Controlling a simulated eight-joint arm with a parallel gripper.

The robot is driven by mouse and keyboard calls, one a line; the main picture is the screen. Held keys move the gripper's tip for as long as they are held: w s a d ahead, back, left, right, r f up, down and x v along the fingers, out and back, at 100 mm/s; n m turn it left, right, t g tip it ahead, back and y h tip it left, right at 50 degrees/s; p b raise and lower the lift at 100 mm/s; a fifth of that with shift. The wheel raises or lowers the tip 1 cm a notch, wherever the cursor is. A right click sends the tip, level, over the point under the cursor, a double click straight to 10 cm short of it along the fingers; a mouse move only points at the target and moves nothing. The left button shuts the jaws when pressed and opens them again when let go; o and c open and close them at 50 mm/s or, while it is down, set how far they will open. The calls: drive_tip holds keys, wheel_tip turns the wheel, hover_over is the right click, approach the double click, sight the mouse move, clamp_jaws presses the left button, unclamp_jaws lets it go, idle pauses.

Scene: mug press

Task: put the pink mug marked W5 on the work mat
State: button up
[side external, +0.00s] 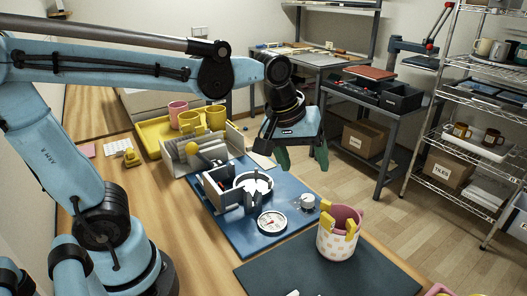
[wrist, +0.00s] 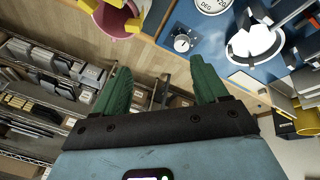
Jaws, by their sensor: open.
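A mug with a pink inside, a pale checked outside and yellow parts at its rim (side external: 338,240) stands upright at the back edge of the dark mat (side external: 290,277). I cannot tell if its base is fully on the mat. The mug shows cut off at the top of the wrist view (wrist: 110,20). A plain pink mug (side external: 176,109) stands in the yellow tray at the back left. No W5 mark is readable on either. My gripper (side external: 302,160) is open and empty, raised beyond the blue press board; its green fingers (wrist: 163,82) show apart in the wrist view.
The blue board (side external: 225,225) carries a press fixture with a white ring (side external: 254,184), a dial gauge (side external: 271,222) and a knob (side external: 307,202). Yellow mugs (side external: 215,117) share the yellow tray (side external: 153,133). A grey divided holder (side external: 180,160) stands before it. A wire shelf (side external: 475,110) is at right.

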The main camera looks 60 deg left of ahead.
drive_tip(key=s+a+f+m+t, duration=0.3)
drive_tip(key=s+a+f+m, duration=0.1)
drive_tip(key=s+m, duration=0.2)
drive_tip(key=shift+s+m, duration=0.25)
drive_tip(key=shift+m, duration=0.35)
drive_tip(key=shift+r, duration=0.1)
idle(0.6)
